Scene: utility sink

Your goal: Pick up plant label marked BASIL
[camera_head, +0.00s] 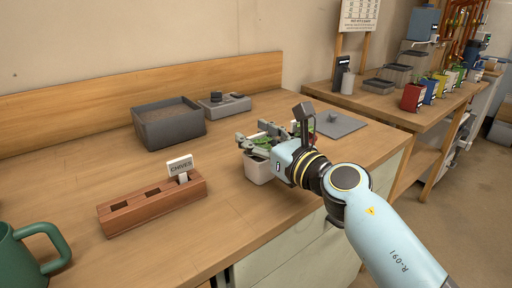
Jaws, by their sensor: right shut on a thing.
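No label marked BASIL can be made out. A white label marked CHIVES (180,164) stands upright in the right end of a reddish wooden block (150,207) with open slots. My left gripper is not in view.
A grey tray of soil (169,122) and a grey tool rest (223,104) stand behind. A flat grey board (338,124) lies behind my right gripper. A green mug (30,250) is at the front left. The bench (110,165) between block and soil tray is clear.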

